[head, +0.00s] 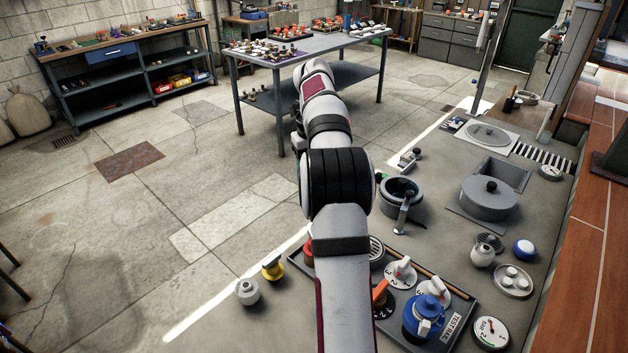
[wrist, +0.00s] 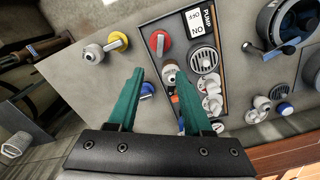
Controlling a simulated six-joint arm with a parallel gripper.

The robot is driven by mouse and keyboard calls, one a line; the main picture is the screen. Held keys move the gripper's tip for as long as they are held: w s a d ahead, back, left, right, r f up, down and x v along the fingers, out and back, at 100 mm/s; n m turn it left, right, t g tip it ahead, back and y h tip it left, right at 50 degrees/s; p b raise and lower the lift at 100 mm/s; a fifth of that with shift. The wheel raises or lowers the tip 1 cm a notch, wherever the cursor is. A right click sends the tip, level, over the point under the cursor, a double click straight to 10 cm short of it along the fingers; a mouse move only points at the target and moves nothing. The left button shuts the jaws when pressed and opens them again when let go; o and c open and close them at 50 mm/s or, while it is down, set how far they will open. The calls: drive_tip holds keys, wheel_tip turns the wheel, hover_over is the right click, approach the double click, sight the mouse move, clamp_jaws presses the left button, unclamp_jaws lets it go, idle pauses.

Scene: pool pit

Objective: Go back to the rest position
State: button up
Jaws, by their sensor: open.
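My gripper (wrist: 158,98) shows in the wrist view as two green fingers standing apart, with nothing between their tips. It hangs above the grey bench (wrist: 90,75), with a dark-framed control panel (wrist: 222,50) beyond and right of the fingers. In the head view my arm stretches up the middle of the picture, and the gripper itself cannot be made out there.
The bench top (head: 235,310) holds a panel with a blue-topped valve (head: 424,315), a yellow-based knob (head: 272,267), a grey pot (head: 400,195) and a lidded round housing (head: 488,198). A work table (head: 345,48) stands beyond. Open floor lies left.

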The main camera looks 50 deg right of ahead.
drive_tip(key=shift+r, duration=0.3)
drive_tip(key=shift+a, duration=0.1)
drive_tip(key=s+a+r+n+y, duration=0.1)
drive_tip(key=s+a+r+n, duration=0.15)
drive_tip(key=a+n, duration=0.8)
drive_tip(key=s+a+r+n, duration=0.25)
drive_tip(key=a+n, duration=0.55)
drive_tip(key=a, duration=0.6)
drive_tip(key=s+a+f+n, duration=0.4)
drive_tip(key=s+a+n, duration=0.2)
drive_tip(key=s+n, duration=0.2)
drive_tip(key=s+a+f+n, duration=0.4)
drive_tip(key=s+a+n, duration=0.3)
drive_tip(key=s+n, duration=0.2)
drive_tip(key=shift+s+a+y, duration=0.25)
drive_tip(key=shift+s+y, duration=0.15)
drive_tip(key=shift+s, duration=0.4)
